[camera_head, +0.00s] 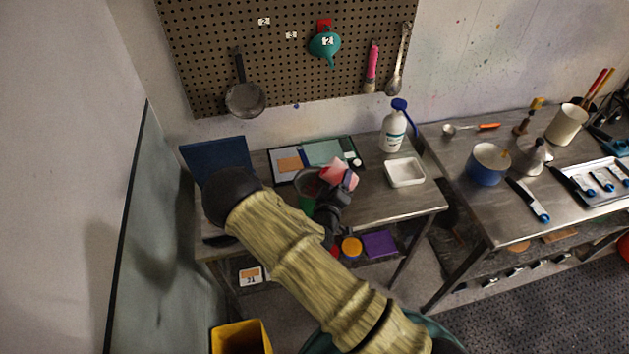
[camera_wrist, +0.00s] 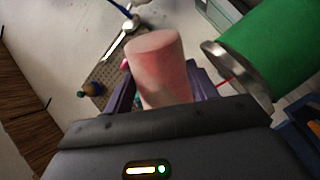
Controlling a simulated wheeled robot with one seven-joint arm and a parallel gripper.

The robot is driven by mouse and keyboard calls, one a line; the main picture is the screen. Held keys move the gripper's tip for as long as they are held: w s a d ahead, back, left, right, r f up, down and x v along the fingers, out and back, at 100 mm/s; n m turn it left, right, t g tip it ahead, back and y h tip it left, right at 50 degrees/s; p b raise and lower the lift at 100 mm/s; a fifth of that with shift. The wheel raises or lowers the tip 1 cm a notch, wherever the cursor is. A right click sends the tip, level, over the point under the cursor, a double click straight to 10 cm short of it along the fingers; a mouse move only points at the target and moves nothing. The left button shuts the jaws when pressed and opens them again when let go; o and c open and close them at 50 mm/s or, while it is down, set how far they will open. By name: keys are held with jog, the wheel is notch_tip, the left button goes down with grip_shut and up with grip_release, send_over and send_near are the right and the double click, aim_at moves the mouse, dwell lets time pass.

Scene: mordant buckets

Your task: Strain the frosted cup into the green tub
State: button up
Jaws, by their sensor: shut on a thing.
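My gripper (camera_head: 347,181) is shut on a pinkish frosted cup (camera_head: 338,172), which it holds tilted above the left table. In the wrist view the cup (camera_wrist: 160,68) stands between the purple fingers (camera_wrist: 155,98), with its closed-looking end toward the top. The green tub (camera_head: 306,203) is just left of and below the cup, partly hidden behind my arm. In the wrist view the tub (camera_wrist: 272,55) shows large at the right, with a grey metal rim or strainer edge toward the cup. I cannot see into the tub.
A blue and white pot (camera_head: 488,164) is on the right table. A yellow bin (camera_head: 240,338) is on the floor. A pan (camera_head: 245,99) hangs on the pegboard.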

jog(key=shift+w+r+n+p, duration=0.1)
jog(key=shift+r+n+p, duration=0.2)
jog(key=shift+p, duration=0.15)
dwell(0.6)
jog(key=shift+a, duration=0.2)
jog(key=shift+d, duration=0.35)
jog(key=shift+a+n, duration=0.15)
jog(key=shift+n, duration=0.25)
dwell(0.3)
